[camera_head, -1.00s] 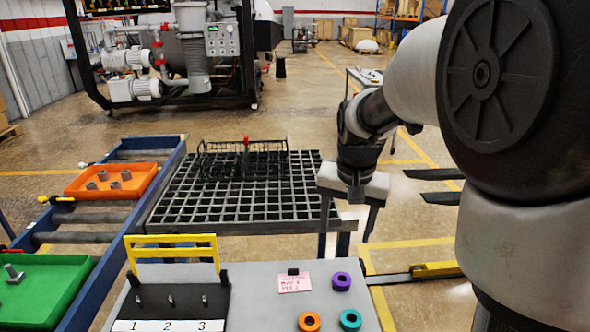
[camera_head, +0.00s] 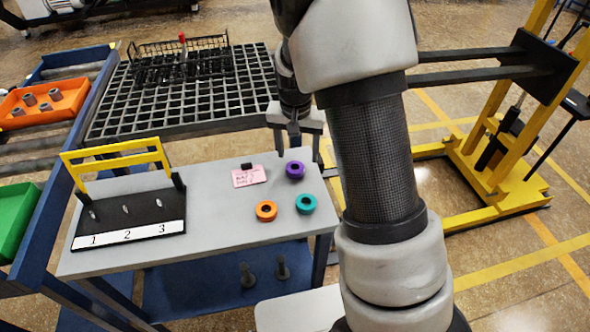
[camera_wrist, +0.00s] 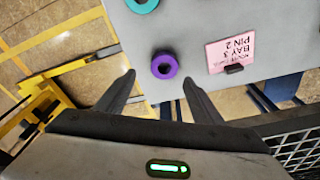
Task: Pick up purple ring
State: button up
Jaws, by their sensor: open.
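The purple ring (camera_head: 295,170) lies flat on the grey table (camera_head: 215,215), at its right part, beside a pink note. In the wrist view the purple ring (camera_wrist: 164,65) shows its dark centre hole and sits ahead of and between my fingertips. My gripper (camera_wrist: 158,75) is open and empty, with its two dark fingers spread apart.
An orange ring (camera_head: 266,211) and a teal ring (camera_head: 306,204) lie close to the purple one. The pink note (camera_head: 249,177) has a black clip. A numbered black pin holder (camera_head: 128,215) with a yellow frame stands left. A black grate (camera_head: 180,98) lies behind.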

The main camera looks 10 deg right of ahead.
aim_at(295, 164)
jog(key=f, duration=0.4)
jog(key=shift+a+f, duration=0.25)
jog(key=shift+a, duration=0.15)
jog(key=shift+w+d+f, duration=0.1)
jog(key=shift+w+f, duration=0.05)
jog(key=shift+f, duration=0.25)
jog(key=shift+r, duration=0.1)
jog(key=c, duration=1.3)
